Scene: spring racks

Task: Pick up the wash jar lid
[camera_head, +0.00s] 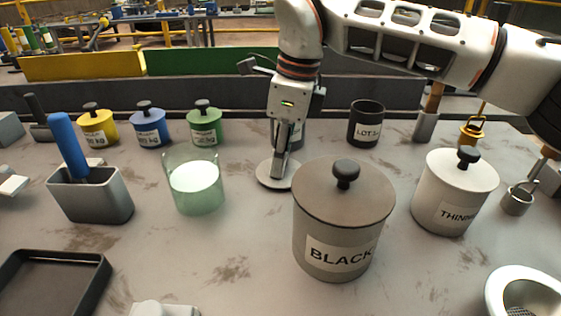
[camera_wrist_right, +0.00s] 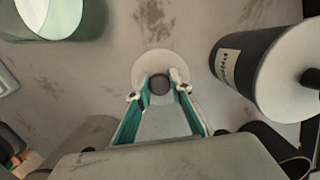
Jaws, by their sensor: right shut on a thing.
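The wash jar lid is a flat, pale grey disc (camera_head: 268,181) with a dark round knob. It lies level at or very near the table top, right of an open glass jar (camera_head: 193,184) holding pale liquid. My right gripper (camera_head: 281,166) points down over the lid. In the right wrist view, my right gripper (camera_wrist_right: 160,85) is closed around the knob, with the lid's disc (camera_wrist_right: 158,60) showing around it. I cannot tell whether the lid touches the table. The fingers partly hide the knob in the head view. My left gripper is not in view.
A lidded BLACK pot (camera_head: 335,235) stands close in front, right of the lid. A lidded white pot (camera_head: 450,200) is further right. A dark LOT cup (camera_head: 365,125) and small coloured canisters (camera_head: 203,125) stand behind. A grey holder (camera_head: 92,200) is left.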

